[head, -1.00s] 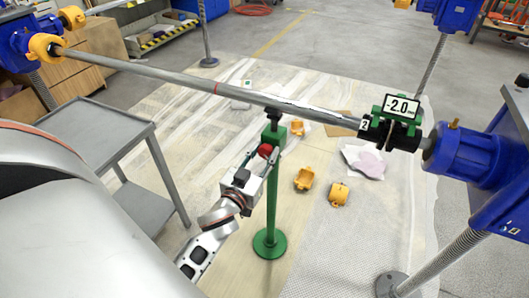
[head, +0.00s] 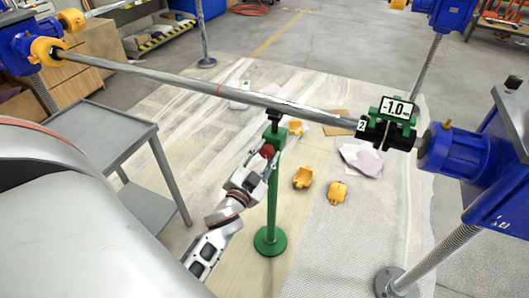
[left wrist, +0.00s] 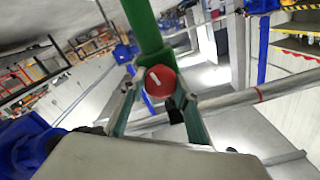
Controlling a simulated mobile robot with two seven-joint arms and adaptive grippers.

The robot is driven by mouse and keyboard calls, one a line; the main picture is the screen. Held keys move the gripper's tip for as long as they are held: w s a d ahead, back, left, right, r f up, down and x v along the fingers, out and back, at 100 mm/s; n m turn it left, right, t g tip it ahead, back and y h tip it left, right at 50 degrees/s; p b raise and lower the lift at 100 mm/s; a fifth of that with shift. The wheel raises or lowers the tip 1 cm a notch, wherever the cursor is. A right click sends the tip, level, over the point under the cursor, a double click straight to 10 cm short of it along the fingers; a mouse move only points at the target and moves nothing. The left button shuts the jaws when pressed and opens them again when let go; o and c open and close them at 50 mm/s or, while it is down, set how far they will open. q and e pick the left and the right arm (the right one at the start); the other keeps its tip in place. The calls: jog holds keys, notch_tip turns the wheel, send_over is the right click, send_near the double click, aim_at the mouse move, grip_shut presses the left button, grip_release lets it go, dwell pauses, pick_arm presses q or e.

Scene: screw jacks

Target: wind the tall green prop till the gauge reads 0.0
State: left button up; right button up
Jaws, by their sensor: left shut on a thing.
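The tall green prop (head: 271,195) stands upright on its round foot, its top under the long grey shaft (head: 200,84). A red knob (head: 267,151) sits on the prop's upper part. My left gripper (head: 263,158) is shut on the red knob. In the left wrist view the red knob (left wrist: 160,81), with a white mark, lies between the two fingers (left wrist: 158,95). The gauge (head: 397,108) on the shaft's right end reads -1.0. My right gripper is not in view.
Blue jacks (head: 475,160) stand at the right on threaded columns. A grey cart (head: 95,130) is at the left. Yellow clamp pieces (head: 303,178) and a pink cloth (head: 366,160) lie on the floor sheet. The floor around the prop's foot is mostly clear.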

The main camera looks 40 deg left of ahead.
pick_arm(q)
jog(key=shift+m, duration=1.2)
jog(key=o, duration=1.1)
notch_tip(320, 180, up, 10)
jog(key=shift+r, duration=0.1)
